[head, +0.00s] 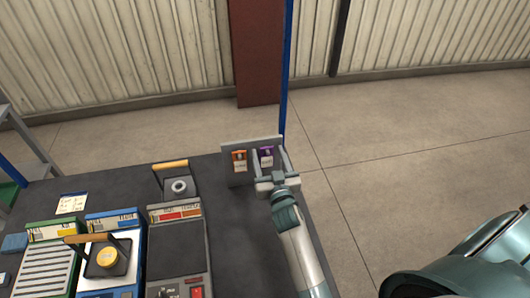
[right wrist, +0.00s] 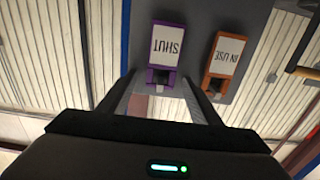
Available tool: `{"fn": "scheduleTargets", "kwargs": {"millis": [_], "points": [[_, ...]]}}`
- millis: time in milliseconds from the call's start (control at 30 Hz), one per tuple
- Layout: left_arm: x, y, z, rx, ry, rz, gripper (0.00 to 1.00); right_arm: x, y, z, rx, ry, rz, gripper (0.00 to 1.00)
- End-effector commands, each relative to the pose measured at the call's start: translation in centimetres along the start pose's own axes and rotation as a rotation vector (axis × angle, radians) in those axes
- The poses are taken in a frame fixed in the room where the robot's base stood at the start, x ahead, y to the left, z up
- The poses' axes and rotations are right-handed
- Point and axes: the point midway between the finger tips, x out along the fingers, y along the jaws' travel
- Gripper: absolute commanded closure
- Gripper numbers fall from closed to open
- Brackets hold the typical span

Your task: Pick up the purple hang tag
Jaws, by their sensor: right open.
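The purple hang tag (head: 266,155) hangs on a grey upright board (head: 236,180) at the far right end of the dark table. In the right wrist view the purple tag (right wrist: 163,50) appears upside down and its label reads "SHUT". My right gripper (head: 268,168) is in front of the board at the purple tag. Its fingers (right wrist: 160,90) are apart, one on each side of the tag's lower part in the picture, with no visible grip on it. An orange tag (head: 239,160) reading "IN USE" hangs beside it, to the left in the head view. My left gripper does not show.
A block with a wooden handle and a ring (head: 179,187) stands left of the board. Panels with handles and switches, among them a grey box (head: 178,250), fill the table's left part. Bare dark tabletop (head: 235,235) lies between them and my right arm.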

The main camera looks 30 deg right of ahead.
Motion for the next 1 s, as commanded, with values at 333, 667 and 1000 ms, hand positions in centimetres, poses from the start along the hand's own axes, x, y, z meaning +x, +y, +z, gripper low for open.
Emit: {"fn": "scheduleTargets", "kwargs": {"millis": [333,667,1000], "points": [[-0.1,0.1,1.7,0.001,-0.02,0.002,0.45,-0.1,0.0,0.0,0.0,0.0,0.001,0.42],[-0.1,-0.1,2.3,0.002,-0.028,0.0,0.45,-0.1,0.0,0.0,0.0,0.0,0.001,0.71],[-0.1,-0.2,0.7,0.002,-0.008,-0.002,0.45,-0.1,0.0,0.0,0.0,0.0,0.001,0.86]]}}
